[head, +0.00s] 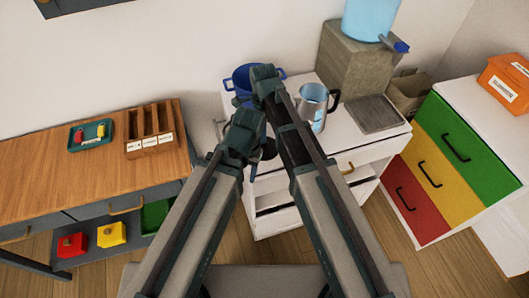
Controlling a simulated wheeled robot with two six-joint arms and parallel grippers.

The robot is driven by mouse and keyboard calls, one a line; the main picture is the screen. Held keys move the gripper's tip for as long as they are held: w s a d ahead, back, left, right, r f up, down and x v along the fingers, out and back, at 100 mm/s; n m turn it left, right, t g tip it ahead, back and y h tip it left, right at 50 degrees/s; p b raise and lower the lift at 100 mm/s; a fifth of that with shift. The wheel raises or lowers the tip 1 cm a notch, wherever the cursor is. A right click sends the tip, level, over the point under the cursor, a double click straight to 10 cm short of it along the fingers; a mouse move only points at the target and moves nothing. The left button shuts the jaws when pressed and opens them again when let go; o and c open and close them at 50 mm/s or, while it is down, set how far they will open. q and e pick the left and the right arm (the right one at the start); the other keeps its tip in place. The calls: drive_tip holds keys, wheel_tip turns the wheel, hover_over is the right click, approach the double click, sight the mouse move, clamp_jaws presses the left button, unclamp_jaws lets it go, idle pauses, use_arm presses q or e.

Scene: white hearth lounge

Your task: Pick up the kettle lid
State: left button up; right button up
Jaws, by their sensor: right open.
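A metal kettle (315,105) with a dark handle stands on the white cabinet top, right of my right arm. Its top looks open, with pale blue inside. I cannot make out a separate kettle lid; my arms cover part of the counter. My right gripper (265,90) is at the far end of my right arm, beside the blue pot and left of the kettle. It is open, and its fingers are hard to make out. My left arm ends lower and to the left, in front of the cabinet. Its gripper fingers do not show.
A blue pot (243,78) stands behind my right arm. A dispenser with a blue tank (370,18), a grey plate (375,114) and a box (409,92) are at right. A wooden table (60,170) stands left, a coloured drawer unit (440,172) right.

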sight(265, 145)
wheel_tip(265, 145, down, 5)
drive_tip(key=b, duration=0.5)
drive_tip(key=shift+f, duration=0.2)
drive_tip(key=shift+s+r, duration=0.1)
drive_tip(key=shift+c, duration=0.3)
clamp_jaws()
